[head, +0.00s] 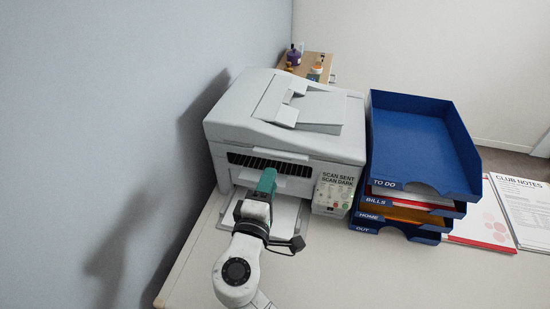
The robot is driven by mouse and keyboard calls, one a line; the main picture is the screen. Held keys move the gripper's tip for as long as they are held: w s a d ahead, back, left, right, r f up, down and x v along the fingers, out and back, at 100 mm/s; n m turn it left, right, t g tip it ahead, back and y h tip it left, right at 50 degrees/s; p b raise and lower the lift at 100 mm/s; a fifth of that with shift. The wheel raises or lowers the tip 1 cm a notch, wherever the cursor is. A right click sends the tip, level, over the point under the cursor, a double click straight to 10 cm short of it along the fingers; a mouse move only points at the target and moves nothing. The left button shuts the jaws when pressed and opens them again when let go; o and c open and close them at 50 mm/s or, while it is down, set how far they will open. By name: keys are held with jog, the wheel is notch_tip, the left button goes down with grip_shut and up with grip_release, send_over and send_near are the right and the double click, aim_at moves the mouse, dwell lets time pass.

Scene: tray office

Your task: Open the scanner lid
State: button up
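The scanner (238,181) is a light grey printer-scanner standing against the wall on the left of the desk. Its lid (252,105), with a document feeder on top, looks shut. A control panel with buttons (332,195) is on its front right. My gripper (267,178) has a teal end and is at the scanner's front, by the dark output slot and below the lid's front edge. The fingertips are too small and partly hidden by my arm to show whether they are open or shut, or whether they touch the scanner.
A stack of blue trays (372,112) labelled TO DO, BILLS, HOME and OUT stands close to the scanner's right. Papers (522,205) lie further right. A wooden surface behind holds small bottles (315,73). The desk front (380,275) is clear.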

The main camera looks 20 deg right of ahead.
aim_at(279, 157)
jog(key=x, duration=0.8)
jog(key=shift+s+p, duration=0.1)
jog(key=shift+p, duration=0.25)
jog(key=shift+c, duration=0.5)
grip_shut()
dwell(0.5)
